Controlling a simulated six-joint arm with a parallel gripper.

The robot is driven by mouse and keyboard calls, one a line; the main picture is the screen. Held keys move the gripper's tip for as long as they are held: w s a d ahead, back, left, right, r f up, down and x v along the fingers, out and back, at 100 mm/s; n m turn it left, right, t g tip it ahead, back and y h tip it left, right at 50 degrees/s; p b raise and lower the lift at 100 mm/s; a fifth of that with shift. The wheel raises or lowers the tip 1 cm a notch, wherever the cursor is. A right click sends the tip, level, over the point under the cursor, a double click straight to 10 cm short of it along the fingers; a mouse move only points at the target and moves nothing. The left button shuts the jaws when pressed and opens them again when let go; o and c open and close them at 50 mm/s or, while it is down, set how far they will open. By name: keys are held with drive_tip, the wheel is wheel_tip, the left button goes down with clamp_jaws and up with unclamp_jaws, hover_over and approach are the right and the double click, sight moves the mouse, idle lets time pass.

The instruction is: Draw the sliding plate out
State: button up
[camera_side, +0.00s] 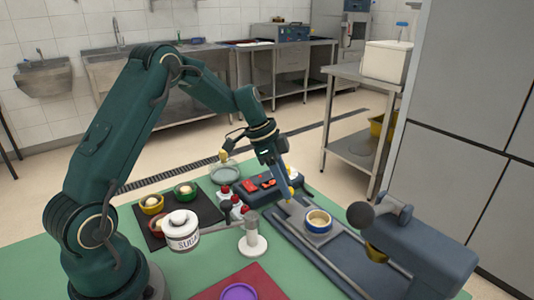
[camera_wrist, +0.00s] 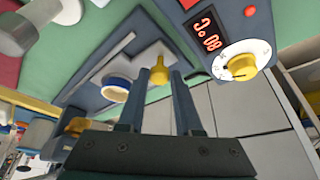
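The sliding plate (camera_side: 297,212) is a light grey plate on the blue-grey base of a press, with a yellow knob (camera_side: 291,191) at its far end. In the wrist view the plate (camera_wrist: 143,54) and knob (camera_wrist: 159,71) also show. A blue-rimmed bowl with pale contents (camera_side: 318,220) stands on the plate; it also shows in the wrist view (camera_wrist: 116,88). My gripper (camera_side: 287,197) is open and low at the knob. In the wrist view its fingertips (camera_wrist: 159,74) stand apart on either side of the knob; whether they touch it is unclear.
The press head and ball-ended lever (camera_side: 363,213) stand right of the plate. A sugar jar (camera_side: 182,230), red-capped bottles (camera_side: 237,207) and a dark tray with bowls (camera_side: 150,228) are left.

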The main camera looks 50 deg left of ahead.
drive_tip(key=o, duration=0.4)
drive_tip(key=shift+a, duration=0.25)
drive_tip(key=shift+c, duration=0.2)
drive_tip(key=shift+d, duration=0.1)
drive_tip(key=shift+r, duration=0.15)
drive_tip(key=shift+v, duration=2.45)
